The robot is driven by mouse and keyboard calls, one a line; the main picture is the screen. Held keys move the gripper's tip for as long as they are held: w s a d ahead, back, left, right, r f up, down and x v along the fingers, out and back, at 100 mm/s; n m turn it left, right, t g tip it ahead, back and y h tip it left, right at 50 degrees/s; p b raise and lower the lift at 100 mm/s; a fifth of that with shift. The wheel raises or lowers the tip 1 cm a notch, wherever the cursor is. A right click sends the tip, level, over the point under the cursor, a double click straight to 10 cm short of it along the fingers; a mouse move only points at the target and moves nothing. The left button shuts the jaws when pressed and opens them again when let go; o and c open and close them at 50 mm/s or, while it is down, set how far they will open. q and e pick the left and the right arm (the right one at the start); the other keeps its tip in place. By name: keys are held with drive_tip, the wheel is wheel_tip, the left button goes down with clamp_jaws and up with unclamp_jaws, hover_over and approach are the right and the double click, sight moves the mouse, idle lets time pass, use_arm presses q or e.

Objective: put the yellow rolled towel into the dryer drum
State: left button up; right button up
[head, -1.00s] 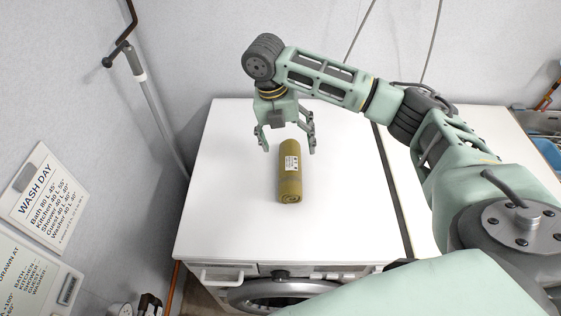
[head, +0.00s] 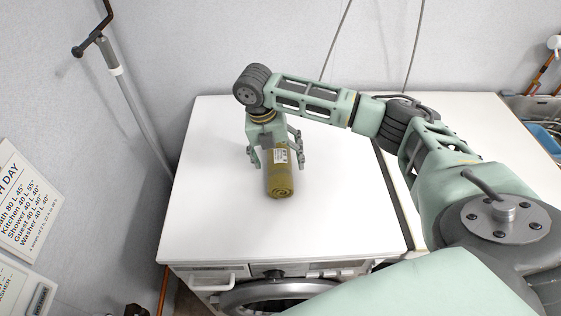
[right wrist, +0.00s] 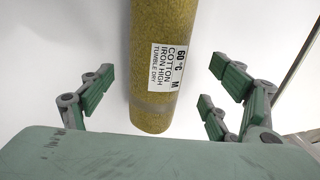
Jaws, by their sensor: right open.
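The yellow rolled towel (head: 279,176) lies on the white top of the machine, its spiral end toward me and a white care label on its upper side. My right gripper (head: 275,160) is open and lowered at the towel's far end, with fingers on both sides of it. In the right wrist view the towel (right wrist: 160,50) lies between the spread fingers of the gripper (right wrist: 155,95), with visible gaps on both sides. The round door (head: 275,296) shows at the machine's front, cut off by the frame and my arm; the drum inside is hidden. My left gripper is not in view.
The white machine top (head: 220,220) is clear around the towel. A grey pole (head: 135,100) leans along the left wall. A printed wash-day board (head: 25,205) is at the left. A basin with blue things (head: 545,135) stands at the far right.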

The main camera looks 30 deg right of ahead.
drive_tip(key=x, duration=0.3)
drive_tip(key=shift+w+d+f, duration=0.15)
drive_tip(key=shift+f, duration=0.1)
drive_tip(key=c, duration=1.4)
